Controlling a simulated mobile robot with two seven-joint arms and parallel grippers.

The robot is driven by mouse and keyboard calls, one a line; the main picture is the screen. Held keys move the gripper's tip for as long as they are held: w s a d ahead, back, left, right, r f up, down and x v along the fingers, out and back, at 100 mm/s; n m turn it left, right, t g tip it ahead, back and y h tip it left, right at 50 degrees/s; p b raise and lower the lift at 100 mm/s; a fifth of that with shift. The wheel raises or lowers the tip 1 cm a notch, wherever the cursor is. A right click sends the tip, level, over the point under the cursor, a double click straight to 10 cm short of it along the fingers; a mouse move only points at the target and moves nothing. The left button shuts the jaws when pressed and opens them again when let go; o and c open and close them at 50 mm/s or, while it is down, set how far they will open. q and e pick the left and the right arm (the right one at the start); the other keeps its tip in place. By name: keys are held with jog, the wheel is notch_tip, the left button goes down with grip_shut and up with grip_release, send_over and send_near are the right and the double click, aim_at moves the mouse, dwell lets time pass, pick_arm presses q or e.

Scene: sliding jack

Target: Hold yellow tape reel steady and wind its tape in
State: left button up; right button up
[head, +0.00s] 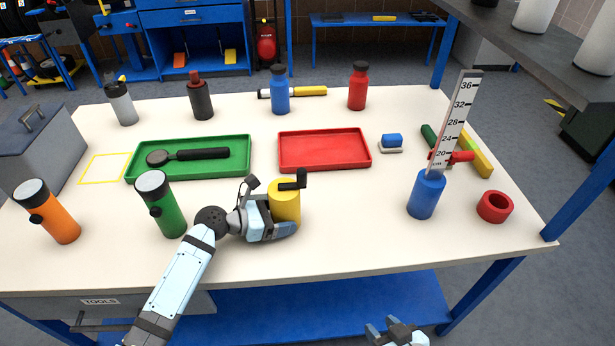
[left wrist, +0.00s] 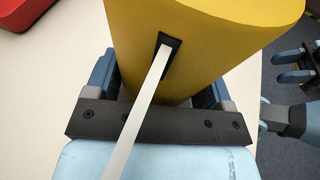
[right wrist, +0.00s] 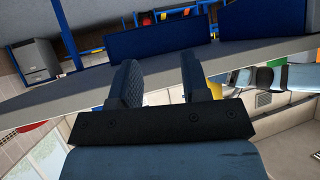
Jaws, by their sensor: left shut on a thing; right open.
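The yellow tape reel (head: 286,205) stands upright on the white table, near its front middle. A dark crank (head: 293,181) with a knob sits on its top. My left gripper (head: 272,222) is shut around the reel's body, low down. In the left wrist view the yellow reel (left wrist: 190,45) fills the space between the fingers. A white tape (left wrist: 140,105) comes out of a dark slot in its side and runs toward the camera over the gripper. My right gripper (head: 398,333) is open and empty, in front of the table and below its top; its fingers also show in the right wrist view (right wrist: 160,82).
A green flashlight (head: 163,205) stands left of the reel, an orange one (head: 50,212) further left. A red tray (head: 324,150) and a green tray (head: 190,172) holding a dark tool lie behind. A blue height gauge (head: 427,195) and red ring (head: 494,207) stand right. The table between reel and gauge is clear.

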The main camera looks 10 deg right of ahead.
jog(key=shift+o, duration=0.2)
jog(key=shift+o, duration=1)
jog(key=shift+w, duration=0.15)
jog(key=w+a+r+n+g+y, duration=0.2)
jog(key=w+a+r+n, duration=0.1)
jog(key=a, duration=0.4)
jog(key=w+a+r+n+g+y, duration=0.2)
jog(key=w+a+r+g, duration=0.1)
jog(key=w+a+r, duration=0.2)
jog(key=w+a+r+n+g+y, duration=0.3)
jog(key=w+a+r, duration=0.2)
jog(key=a, duration=0.5)
jog(key=shift+r+n, duration=0.1)
jog(key=shift+n, duration=0.2)
jog(key=w+r+n+g+h, duration=0.3)
jog(key=w+r+n+h, duration=0.1)
jog(key=w+r, duration=0.15)
notch_tip(320, 180, up, 11)
jog(key=n+h, duration=0.3)
jog(key=h, duration=0.4)
send_over(302, 170)
jog(key=shift+s+a, duration=0.1)
jog(key=shift+a, duration=0.05)
jog(key=shift+f, duration=4.45)
